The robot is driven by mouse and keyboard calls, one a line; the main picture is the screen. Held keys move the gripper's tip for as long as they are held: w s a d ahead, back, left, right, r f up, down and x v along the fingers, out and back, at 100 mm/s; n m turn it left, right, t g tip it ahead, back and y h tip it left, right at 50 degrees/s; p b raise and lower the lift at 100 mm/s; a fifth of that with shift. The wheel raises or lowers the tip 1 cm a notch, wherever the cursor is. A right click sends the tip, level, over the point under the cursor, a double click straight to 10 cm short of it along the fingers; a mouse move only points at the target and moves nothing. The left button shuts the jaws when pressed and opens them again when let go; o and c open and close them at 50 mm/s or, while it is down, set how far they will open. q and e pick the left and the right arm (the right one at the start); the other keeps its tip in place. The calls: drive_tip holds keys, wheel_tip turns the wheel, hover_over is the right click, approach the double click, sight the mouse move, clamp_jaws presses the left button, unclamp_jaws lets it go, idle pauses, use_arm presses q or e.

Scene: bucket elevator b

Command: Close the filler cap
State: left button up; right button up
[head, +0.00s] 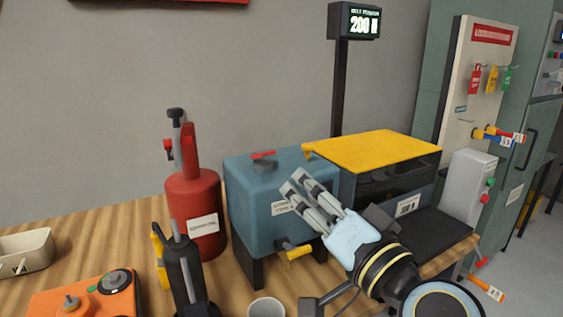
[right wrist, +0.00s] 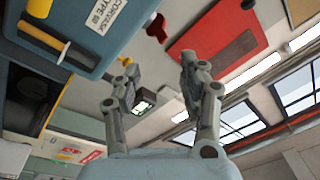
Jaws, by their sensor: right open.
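The blue tank (head: 255,205) stands on dark legs on the wooden bench, and part of it shows at upper left in the right wrist view (right wrist: 110,50). On its top is the filler cap, a red piece (head: 263,154) above a dark round part; whether it is fully seated is too small to tell. A red piece (right wrist: 157,28) also shows at the tank's edge in the right wrist view. My right gripper (head: 294,181) is open and empty, its fingers pointing up and left in front of the tank, apart from the cap. My left gripper is not in view.
A red canister (head: 193,205) stands left of the tank, with a black can (head: 180,270) in front. A yellow-topped dark cabinet (head: 375,150) is close on the right. A yellow-handled valve (head: 298,252) sticks out low on the tank. A white cup (head: 266,307) stands at the front.

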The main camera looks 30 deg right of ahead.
sight(264, 154)
drive_tip(key=w+m+p, duration=0.3)
drive_tip(key=m, duration=0.6)
drive_tip(key=w+r+m+p, duration=0.1)
drive_tip(key=w+m+p, duration=0.3)
drive_tip(key=m, duration=0.5)
drive_tip(key=w+r+m+g+p, duration=0.1)
drive_tip(key=w+m+p, duration=0.3)
drive_tip(key=m, duration=0.5)
drive_tip(key=shift+w+a+r, duration=0.15)
drive_tip(key=shift+w+a, duration=0.05)
drive_tip(key=shift+w, duration=0.05)
clamp_jaws()
